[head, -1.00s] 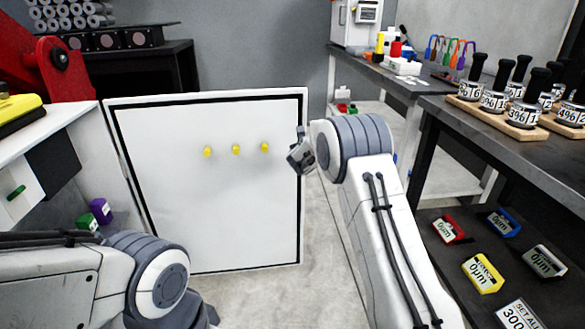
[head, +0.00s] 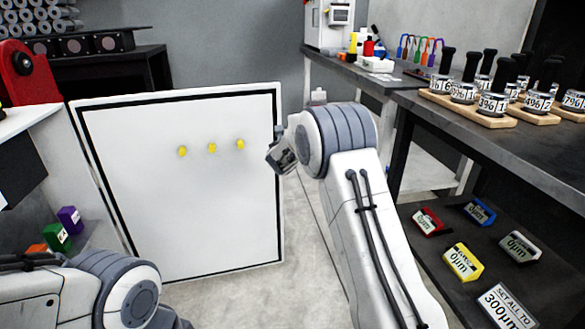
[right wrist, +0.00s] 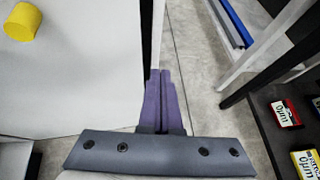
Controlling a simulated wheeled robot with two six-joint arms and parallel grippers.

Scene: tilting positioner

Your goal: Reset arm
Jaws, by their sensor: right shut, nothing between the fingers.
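My right arm (head: 375,230) reaches forward in the middle of the head view, beside the right edge of a white panel. My right gripper (head: 281,157) is at its end, partly hidden by the wrist. In the right wrist view the purple fingers (right wrist: 161,98) are together with nothing between them, above the panel's edge and the floor. My left arm (head: 95,290) is folded in the lower left of the head view; its gripper does not show.
The white panel (head: 190,230) with a black border carries three yellow knobs (head: 212,147). At right, a dark workbench (head: 545,150) holds several black-handled gauges, with coloured 0µm blocks (head: 463,262) on a lower shelf. Green (head: 56,237) and purple blocks sit at left. Bare floor (head: 310,265) shows between.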

